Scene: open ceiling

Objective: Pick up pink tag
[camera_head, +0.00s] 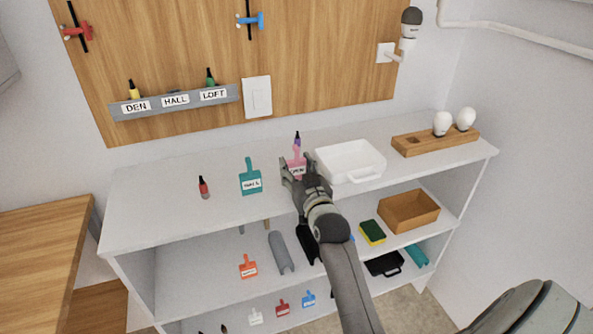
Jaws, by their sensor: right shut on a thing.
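The pink tag (295,156) is on or just above the white shelf top, near its middle. Its lower part carries a white label, partly hidden by the gripper; the label seems to read DEN. My right gripper (297,168) reaches in from the lower right and is shut on the pink tag. I cannot tell whether the tag still touches the shelf. My left gripper is not in view.
A teal HALL tag (250,181) and a red marker (203,188) stand to the left. A purple marker (297,137) is just behind. A white tray (350,163) is close on the right, then a wooden bulb holder (412,146).

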